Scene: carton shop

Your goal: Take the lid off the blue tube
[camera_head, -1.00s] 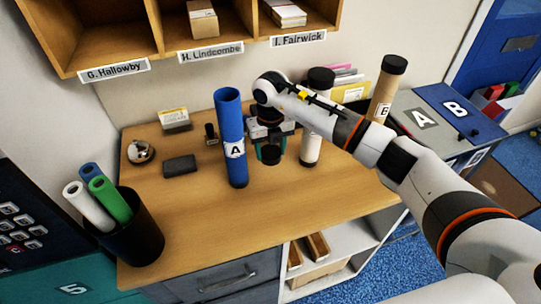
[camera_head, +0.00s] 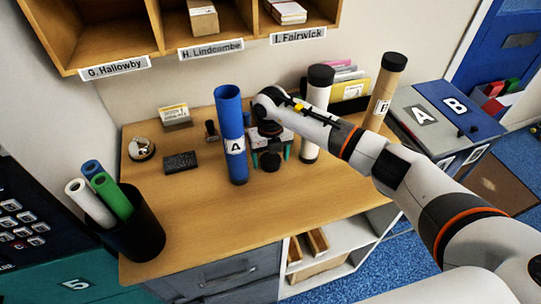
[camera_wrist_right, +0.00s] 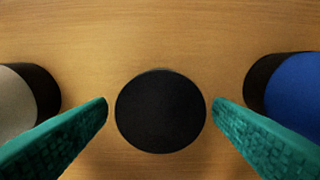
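The blue tube (camera_head: 230,120), labelled A, stands upright on the desk with its top end open and no lid on it. A round black lid (camera_head: 270,162) is beside it to the right and appears to lie on the desk. My right gripper (camera_head: 271,157) is open around the lid. In the right wrist view the lid (camera_wrist_right: 160,110) sits between the two green fingers, with a small gap on each side. The blue tube's lower part (camera_wrist_right: 300,92) shows there at the right edge. My left gripper is not in view.
A white tube (camera_head: 317,95) with a black lid stands close right of my gripper. A brown tube (camera_head: 386,90) stands farther right. A black bin (camera_head: 135,235) of rolled tubes is at the front left. The desk's front middle (camera_head: 225,215) is clear.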

